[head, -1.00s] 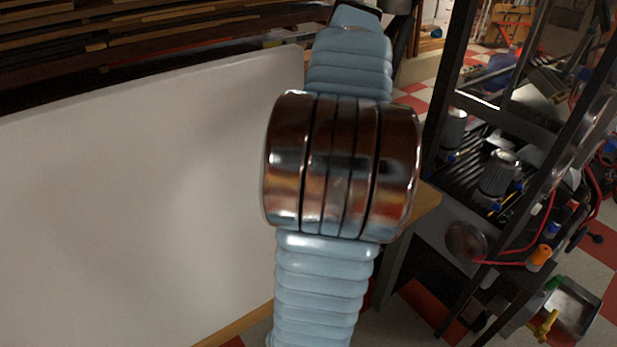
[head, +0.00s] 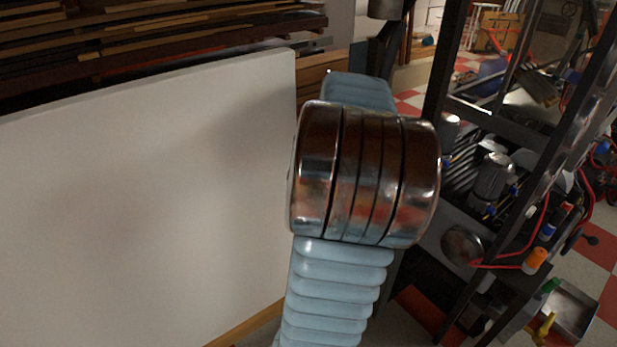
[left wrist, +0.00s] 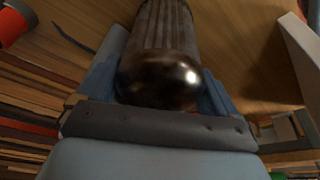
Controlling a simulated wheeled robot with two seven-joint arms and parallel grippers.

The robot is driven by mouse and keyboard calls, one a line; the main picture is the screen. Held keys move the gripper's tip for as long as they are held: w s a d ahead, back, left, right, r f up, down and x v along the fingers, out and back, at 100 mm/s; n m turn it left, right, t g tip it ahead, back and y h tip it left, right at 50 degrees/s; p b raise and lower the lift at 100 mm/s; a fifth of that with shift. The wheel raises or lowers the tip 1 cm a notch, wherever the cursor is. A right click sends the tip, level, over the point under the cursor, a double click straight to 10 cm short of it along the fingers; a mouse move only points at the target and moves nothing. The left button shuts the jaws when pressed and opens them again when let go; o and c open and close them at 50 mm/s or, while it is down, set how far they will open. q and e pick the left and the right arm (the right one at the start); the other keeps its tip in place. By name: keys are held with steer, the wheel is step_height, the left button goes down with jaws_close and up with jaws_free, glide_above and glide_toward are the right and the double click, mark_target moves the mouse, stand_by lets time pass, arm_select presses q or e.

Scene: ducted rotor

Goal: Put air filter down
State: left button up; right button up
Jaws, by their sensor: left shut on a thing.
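The air filter (left wrist: 165,30), a grey ribbed cylinder with a shiny domed metal end, shows in the left wrist view. My left gripper (left wrist: 160,75) is shut on it, with a blue finger on each side of the domed end. My right gripper is not in view.
A brown wooden surface (left wrist: 250,50) lies behind the filter; the gap to it is unclear. In the head view a large white board (head: 150,190) stands left, stacked planks (head: 130,40) behind it. A dark metal rack (head: 455,75) with grey canisters (head: 490,178) and red hoses stands right.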

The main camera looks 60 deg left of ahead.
arm_select(q)
steer(key=shift+f, duration=0.15)
steer(key=o, duration=0.7)
